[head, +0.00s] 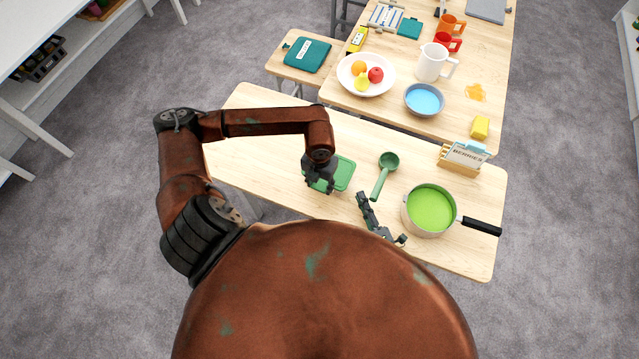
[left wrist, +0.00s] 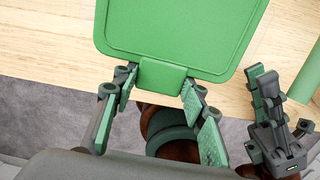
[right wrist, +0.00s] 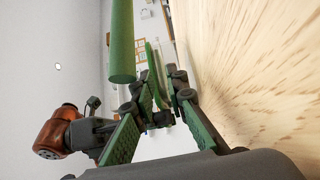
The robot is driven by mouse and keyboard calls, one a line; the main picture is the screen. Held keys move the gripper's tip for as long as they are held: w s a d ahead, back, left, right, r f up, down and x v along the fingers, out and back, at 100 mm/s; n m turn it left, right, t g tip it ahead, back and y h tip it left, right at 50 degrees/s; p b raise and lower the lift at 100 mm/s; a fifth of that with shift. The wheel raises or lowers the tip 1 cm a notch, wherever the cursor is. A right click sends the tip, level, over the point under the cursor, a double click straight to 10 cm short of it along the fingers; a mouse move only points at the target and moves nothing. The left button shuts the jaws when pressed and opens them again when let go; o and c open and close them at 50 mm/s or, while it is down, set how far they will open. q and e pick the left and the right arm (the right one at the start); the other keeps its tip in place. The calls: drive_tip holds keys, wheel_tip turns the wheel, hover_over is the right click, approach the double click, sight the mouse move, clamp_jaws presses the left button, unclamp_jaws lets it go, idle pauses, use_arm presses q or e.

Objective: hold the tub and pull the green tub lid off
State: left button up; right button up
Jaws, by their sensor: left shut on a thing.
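The green tub lid (head: 343,173) lies flat near the table's front edge; in the left wrist view it fills the top (left wrist: 180,30). The tub under it is hidden from above; a pale, see-through shape beyond the fingers in the right wrist view may be its wall. My left gripper (head: 318,186) is shut on the lid's front tab (left wrist: 162,77), with one finger on each side. My right gripper (head: 362,198) is low at the front edge, right of the lid. Its fingertips (right wrist: 164,76) are apart with a narrow gap, and it seems clear of the lid.
A green ladle (head: 381,182) lies just right of the lid. A pot (head: 407,218) with green contents and a black handle stands further right, near my right gripper. A berries sign (head: 467,153) stands behind it. The table's left part is clear.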

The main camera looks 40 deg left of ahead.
drive_tip(key=shift+x, duration=1.75)
drive_tip(key=shift+c, duration=0.4)
clamp_jaws()
drive_tip(key=shift+o, duration=0.4)
unclamp_jaws()
drive_tip(key=shift+d, duration=0.1)
